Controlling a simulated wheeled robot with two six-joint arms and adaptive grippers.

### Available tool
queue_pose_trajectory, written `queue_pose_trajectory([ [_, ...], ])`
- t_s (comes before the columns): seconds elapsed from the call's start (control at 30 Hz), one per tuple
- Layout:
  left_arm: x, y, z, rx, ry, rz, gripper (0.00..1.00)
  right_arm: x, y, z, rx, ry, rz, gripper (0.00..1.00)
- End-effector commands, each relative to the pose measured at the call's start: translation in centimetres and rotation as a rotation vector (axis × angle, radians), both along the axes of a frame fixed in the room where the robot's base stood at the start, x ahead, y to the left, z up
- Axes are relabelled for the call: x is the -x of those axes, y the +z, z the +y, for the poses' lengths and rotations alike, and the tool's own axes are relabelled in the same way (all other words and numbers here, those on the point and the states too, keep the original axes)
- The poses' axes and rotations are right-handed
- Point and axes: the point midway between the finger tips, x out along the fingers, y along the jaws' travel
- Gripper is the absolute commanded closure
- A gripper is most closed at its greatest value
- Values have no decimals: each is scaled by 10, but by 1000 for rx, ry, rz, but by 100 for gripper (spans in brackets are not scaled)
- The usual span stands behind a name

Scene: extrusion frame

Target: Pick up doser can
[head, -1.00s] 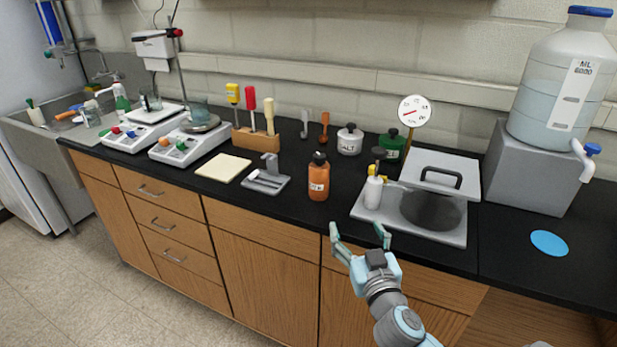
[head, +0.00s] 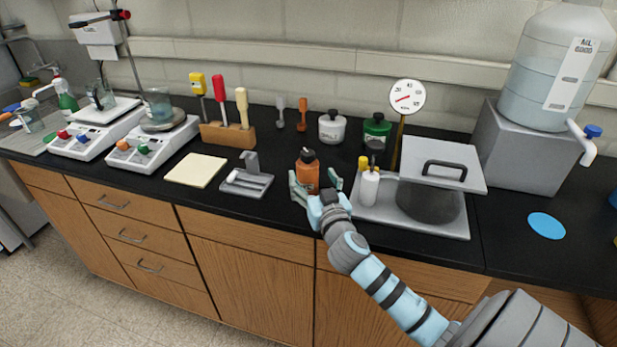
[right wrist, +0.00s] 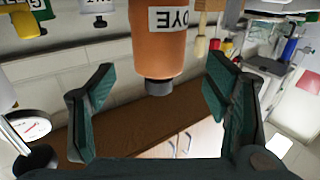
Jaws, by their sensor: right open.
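An orange bottle (head: 307,172) with a dark cap stands upright near the counter's front edge. Its label reads DYE in the right wrist view (right wrist: 157,40), where it hangs upside down. My right gripper (head: 314,181) is open, with one finger on each side of the bottle's lower part. The right wrist view shows gaps between both fingers (right wrist: 159,72) and the bottle. A white pump bottle (head: 369,188) stands just right of the gripper. No label names a doser can. My left gripper is out of view.
A grey tray (head: 455,226) with a lidded opening lies right of the gripper. A dial on a post (head: 405,98) and white (head: 332,128) and green (head: 376,132) jars stand behind. A small grey stand (head: 258,188) is to the left.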

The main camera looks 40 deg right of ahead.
Motion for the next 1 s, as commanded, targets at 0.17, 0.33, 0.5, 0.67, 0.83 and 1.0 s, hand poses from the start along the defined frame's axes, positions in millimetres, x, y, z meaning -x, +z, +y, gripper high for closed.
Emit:
queue_pose_trajectory([
  [0.17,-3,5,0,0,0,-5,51,-25,0,-14,0,-3,1,29],
  [0.33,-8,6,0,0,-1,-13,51,-47,-1,-24,1,-4,0,29],
  [0.5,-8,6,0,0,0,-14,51,-48,-2,-25,1,-4,2,29],
  [0.67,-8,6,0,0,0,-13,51,-47,-2,-25,1,-4,2,52],
  [0.83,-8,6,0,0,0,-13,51,-47,-2,-25,1,-4,2,79],
  [1.0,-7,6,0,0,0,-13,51,-47,-2,-25,2,-5,1,86],
])
